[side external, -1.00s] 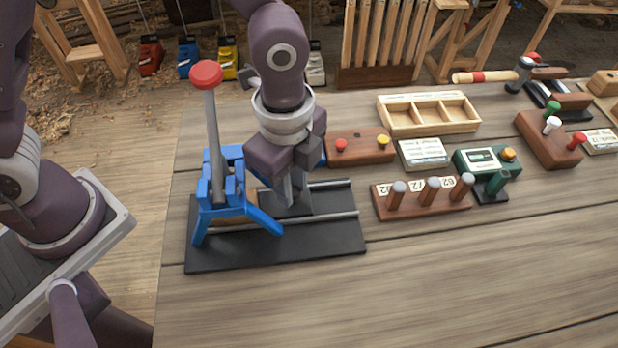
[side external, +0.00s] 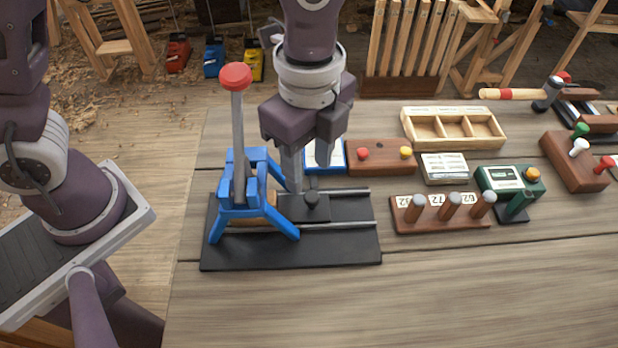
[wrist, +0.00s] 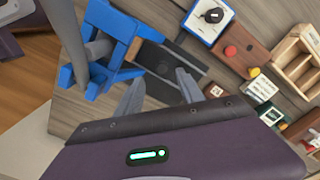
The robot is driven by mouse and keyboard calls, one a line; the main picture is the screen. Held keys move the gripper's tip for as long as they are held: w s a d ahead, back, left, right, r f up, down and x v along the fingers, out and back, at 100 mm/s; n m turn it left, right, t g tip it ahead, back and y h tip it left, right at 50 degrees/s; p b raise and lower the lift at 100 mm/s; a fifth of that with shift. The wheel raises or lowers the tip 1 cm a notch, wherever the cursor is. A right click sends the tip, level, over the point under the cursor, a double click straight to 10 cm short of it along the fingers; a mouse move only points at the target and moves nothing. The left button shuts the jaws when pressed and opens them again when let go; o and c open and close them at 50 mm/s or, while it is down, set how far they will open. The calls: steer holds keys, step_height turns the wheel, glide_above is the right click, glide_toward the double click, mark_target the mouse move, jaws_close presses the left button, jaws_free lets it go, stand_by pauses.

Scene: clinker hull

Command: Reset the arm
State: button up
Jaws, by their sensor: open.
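My gripper (side external: 308,172) is open and points down above the black base plate (side external: 230,257), just right of the blue press frame (side external: 262,215). The press has an upright grey lever with a red knob (side external: 236,76). A small black knob (side external: 316,207) sits on the slide between two grey rails, below my fingers. In the wrist view my two fingers (wrist: 160,92) are spread with nothing between them, and the blue frame (wrist: 108,22) shows at upper left.
A wooden block with red and yellow buttons (side external: 381,158), a compartment tray (side external: 455,128), a peg block (side external: 440,222) and a green device (side external: 510,182) stand to the right. A blue-edged panel (side external: 325,155) is behind my gripper. The table's front is clear.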

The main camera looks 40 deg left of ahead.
steer(key=shift+r, duration=0.35)
steer(key=a+r+n+t+h, duration=0.1)
steer(key=a+r+n, duration=0.2)
steer(key=r+n, duration=0.2)
steer(key=a+r+n+t+h, duration=0.1)
steer(key=a+r+n, duration=0.3)
steer(key=r+n, duration=0.1)
steer(key=a+r+n+t+h, duration=0.1)
steer(key=a+r+n, duration=0.2)
steer(key=r+n, duration=0.2)
steer(key=shift+w+a+r+n+t, duration=0.15)
steer(key=shift+a+r+n+t, duration=0.1)
steer(key=shift+r+n+t, duration=0.2)
steer(key=s+a+f+n+t+y, duration=0.1)
steer(key=s+a+f, duration=0.4)
steer(key=s, duration=0.6)
steer(key=shift+s+a+n+t+y, duration=0.3)
steer(key=shift+a+n+y, duration=0.25)
steer(key=shift+a+y, duration=0.6)
